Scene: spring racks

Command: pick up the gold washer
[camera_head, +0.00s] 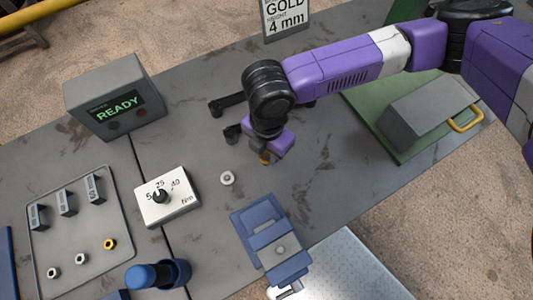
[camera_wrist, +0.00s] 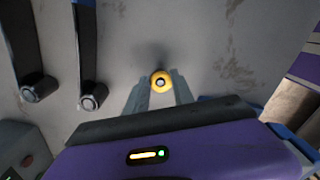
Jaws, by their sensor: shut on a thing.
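The gold washer (camera_wrist: 161,82) is a small yellow ring with a pale centre. In the wrist view it sits between the two grey fingertips of my gripper (camera_wrist: 160,90), which is shut on it. In the head view only a gold bit of the washer (camera_head: 265,158) shows below my purple wrist, and the fingers are mostly hidden. The grey bench lies beneath; the exact height of the washer above it is hard to tell.
A silver washer-like ring (camera_head: 227,178) lies on the bench, left of my gripper. A blue fixture (camera_head: 270,240) stands in front. A torque dial box (camera_head: 167,197), a READY display (camera_head: 114,97) and a parts tray (camera_head: 80,215) are left. Black bars (camera_wrist: 88,50) lie close by.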

